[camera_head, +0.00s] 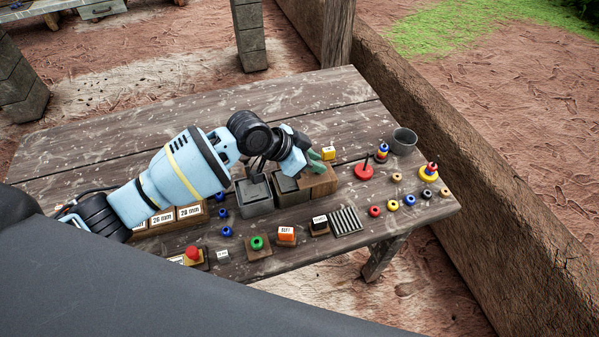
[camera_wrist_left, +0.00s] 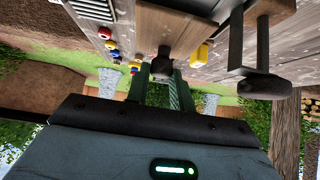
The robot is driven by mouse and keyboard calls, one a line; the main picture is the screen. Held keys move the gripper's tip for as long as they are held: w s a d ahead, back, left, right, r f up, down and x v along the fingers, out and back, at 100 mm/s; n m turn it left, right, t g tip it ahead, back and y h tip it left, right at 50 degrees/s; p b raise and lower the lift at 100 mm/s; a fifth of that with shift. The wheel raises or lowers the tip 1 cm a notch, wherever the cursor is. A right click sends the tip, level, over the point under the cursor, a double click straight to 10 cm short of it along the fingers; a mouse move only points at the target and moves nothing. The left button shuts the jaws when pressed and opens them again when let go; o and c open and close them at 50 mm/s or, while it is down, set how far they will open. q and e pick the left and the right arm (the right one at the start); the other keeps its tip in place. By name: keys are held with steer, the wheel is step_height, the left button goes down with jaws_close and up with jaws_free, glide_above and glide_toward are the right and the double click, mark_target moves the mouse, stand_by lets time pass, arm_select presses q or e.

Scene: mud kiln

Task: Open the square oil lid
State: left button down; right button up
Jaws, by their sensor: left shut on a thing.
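My left gripper (camera_head: 318,163) reaches in from the left, over a brown square wooden piece (camera_head: 320,182) at the right end of the grey square containers. In the left wrist view, the green fingers (camera_wrist_left: 162,88) are shut on a dark knob (camera_wrist_left: 161,66), which sits against the brown piece (camera_wrist_left: 168,30). In the head view the gripper hides this knob. Two grey square containers (camera_head: 254,198) (camera_head: 292,190) stand beside it; a dark upright handle shows above the left one. I cannot tell whether the brown piece is raised. My right gripper is not in view.
A yellow cube (camera_head: 328,153) stands just behind the gripper. A red disc with a peg (camera_head: 364,171), a grey cup (camera_head: 403,141) and coloured rings lie to the right. Small blocks and a ridged plate (camera_head: 346,221) line the front. The table's back is clear.

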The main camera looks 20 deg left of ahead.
arm_select(q)
steer(key=shift+w+d+f, duration=0.1)
steer(key=shift+w+d, duration=0.75)
steer(key=shift+d, duration=0.3)
steer(key=c, duration=1.5)
jaws_free()
steer(key=shift+s, duration=0.1)
steer(key=shift+a+r, duration=0.1)
steer(key=shift+r, duration=0.1)
steer(key=shift+s+a+r, duration=0.15)
steer(key=shift+a+r, duration=0.05)
steer(key=shift+r, duration=0.1)
steer(key=v, duration=0.6)
steer(key=shift+a+r+p, duration=0.25)
steer(key=shift+p, duration=0.05)
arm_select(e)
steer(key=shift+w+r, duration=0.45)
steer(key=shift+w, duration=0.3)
arm_select(q)
steer(key=shift+s+f, duration=0.1)
steer(key=shift+s, duration=0.1)
